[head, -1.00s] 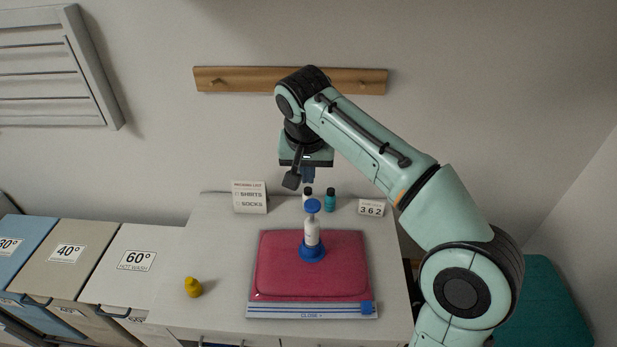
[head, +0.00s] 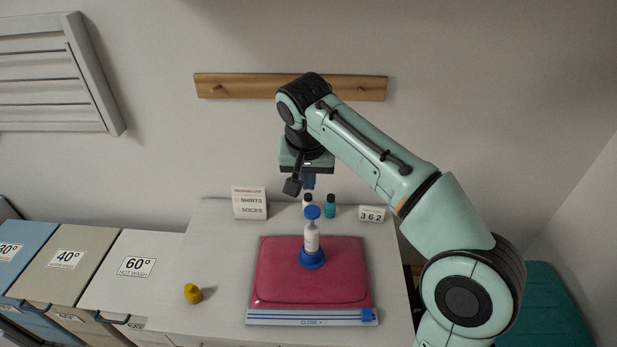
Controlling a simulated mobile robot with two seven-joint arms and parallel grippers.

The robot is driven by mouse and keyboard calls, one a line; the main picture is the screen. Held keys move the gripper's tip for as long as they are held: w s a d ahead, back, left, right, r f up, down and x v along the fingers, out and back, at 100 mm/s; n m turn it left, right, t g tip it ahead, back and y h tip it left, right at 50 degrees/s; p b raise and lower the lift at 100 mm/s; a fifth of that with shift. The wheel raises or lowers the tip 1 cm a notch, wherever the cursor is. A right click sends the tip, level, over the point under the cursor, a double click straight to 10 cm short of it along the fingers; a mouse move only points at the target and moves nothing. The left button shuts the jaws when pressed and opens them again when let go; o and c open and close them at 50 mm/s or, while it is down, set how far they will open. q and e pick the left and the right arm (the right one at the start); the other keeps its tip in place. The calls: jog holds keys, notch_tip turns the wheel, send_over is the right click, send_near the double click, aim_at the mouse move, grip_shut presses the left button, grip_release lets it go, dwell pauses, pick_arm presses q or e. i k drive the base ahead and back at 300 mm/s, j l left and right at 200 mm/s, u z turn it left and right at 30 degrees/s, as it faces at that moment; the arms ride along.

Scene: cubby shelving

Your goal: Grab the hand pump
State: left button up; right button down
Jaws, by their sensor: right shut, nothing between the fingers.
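The hand pump (head: 312,238) has a white body, a blue round top and a blue base. It stands upright on a red bag (head: 275,285) with a clear and blue zip strip along its front edge. My right gripper (head: 308,183) points down from the end of the right arm, above and behind the pump in the picture. Its fingers are shut and empty, and appear apart from the pump. My left gripper is not in view.
The white worktop (head: 225,240) carries a packing-list card (head: 249,203), a small teal bottle (head: 330,206), a white dark-capped bottle (head: 307,200), a 362 card (head: 371,214) and a yellow duck-like item (head: 192,293). A wooden peg rail (head: 240,86) is on the wall. Laundry bins (head: 125,265) stand left.

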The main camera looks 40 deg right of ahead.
aim_at(311, 237)
jog(key=k, duration=1)
